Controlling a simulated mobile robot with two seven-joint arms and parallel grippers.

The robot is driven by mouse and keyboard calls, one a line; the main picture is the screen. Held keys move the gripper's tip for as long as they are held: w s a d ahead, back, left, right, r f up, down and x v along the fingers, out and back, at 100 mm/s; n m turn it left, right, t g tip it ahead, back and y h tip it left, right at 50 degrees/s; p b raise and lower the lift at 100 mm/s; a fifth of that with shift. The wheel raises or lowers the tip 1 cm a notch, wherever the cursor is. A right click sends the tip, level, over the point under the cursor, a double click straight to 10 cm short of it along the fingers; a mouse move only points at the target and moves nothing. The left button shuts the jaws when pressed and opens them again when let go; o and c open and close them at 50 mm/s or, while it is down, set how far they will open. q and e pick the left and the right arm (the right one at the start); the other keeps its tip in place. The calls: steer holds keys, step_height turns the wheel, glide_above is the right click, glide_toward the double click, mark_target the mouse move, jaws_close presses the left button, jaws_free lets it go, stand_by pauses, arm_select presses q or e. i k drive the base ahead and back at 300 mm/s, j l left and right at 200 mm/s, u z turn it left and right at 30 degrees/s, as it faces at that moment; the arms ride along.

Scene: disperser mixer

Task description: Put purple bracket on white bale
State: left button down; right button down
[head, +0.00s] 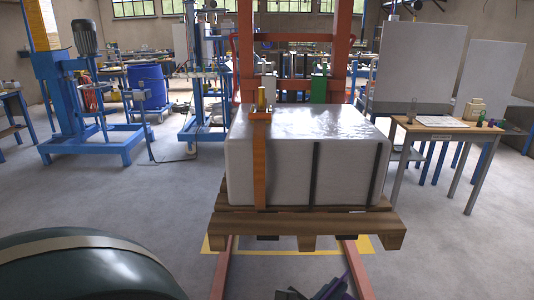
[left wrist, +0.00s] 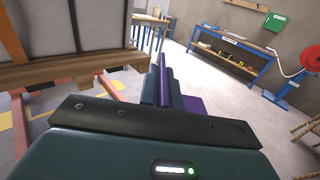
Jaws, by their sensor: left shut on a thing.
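The white bale (head: 285,160) is a large wrapped block on a wooden pallet (head: 305,222) in the middle of the head view. My left gripper (head: 318,291) is at the bottom edge of the head view, low in front of the pallet. It is shut on the purple bracket (left wrist: 193,103), which shows between and beside the fingers in the left wrist view. The fingers hide part of the bracket. The bracket is apart from the bale. My right gripper is not in view.
An orange strap with a brass-coloured piece (head: 261,100) sits on the bale's left top; the rest of the top looks clear. A wooden table (head: 440,127) with small items stands at right. Blue mixer stands (head: 70,100) are at left. Grey floor is free around the pallet.

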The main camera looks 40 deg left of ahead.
mark_target(329, 116)
steer(key=i+l+u, duration=0.7)
steer(key=i+l, duration=0.3)
steer(key=i+l+u, duration=0.1)
steer(key=i+l, duration=0.15)
steer(key=l, duration=0.25)
steer(key=i+l, duration=0.25)
steer(key=l, duration=0.2)
steer(key=i+l+u, duration=0.1)
steer(key=i+l, duration=0.2)
steer(key=l, duration=0.1)
